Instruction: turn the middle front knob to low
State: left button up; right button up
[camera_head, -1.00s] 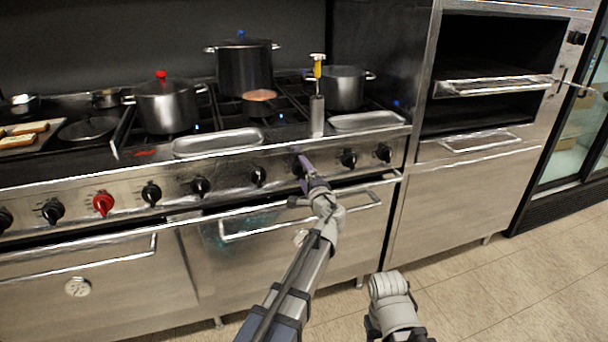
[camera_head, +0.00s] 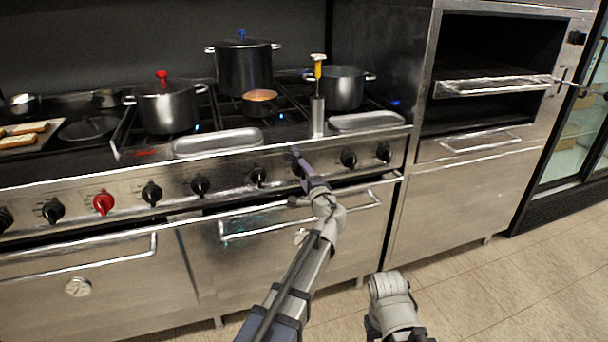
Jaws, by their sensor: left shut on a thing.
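A row of black knobs runs along the steel front panel of the range, with one red knob (camera_head: 103,204) at the left. My left gripper (camera_head: 298,164) is at the knob (camera_head: 298,170) between the black knob (camera_head: 258,176) on its left and the black knob (camera_head: 348,158) on its right. The gripper is shut on this knob and its fingers cover much of it, so the pointer setting cannot be read. My right arm shows at the bottom, but its gripper is not visible.
Above the panel stand a lidded pot with a red knob (camera_head: 168,108), a tall dark pot (camera_head: 244,70), an open pot (camera_head: 344,90) and a small pan of orange food (camera_head: 260,103). Oven door handles (camera_head: 300,220) project below the knobs. Floor at right is clear.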

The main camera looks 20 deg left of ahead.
pick_arm(q)
jog(key=shift+n, duration=3.4)
jog(key=o, duration=1.4)
jog(key=shift+c, duration=0.2)
jog(key=shift+s+d, duration=0.1)
jog(key=v, duration=0.7)
jog(key=shift+s+d, duration=0.15)
jog(key=shift+s, duration=0.15)
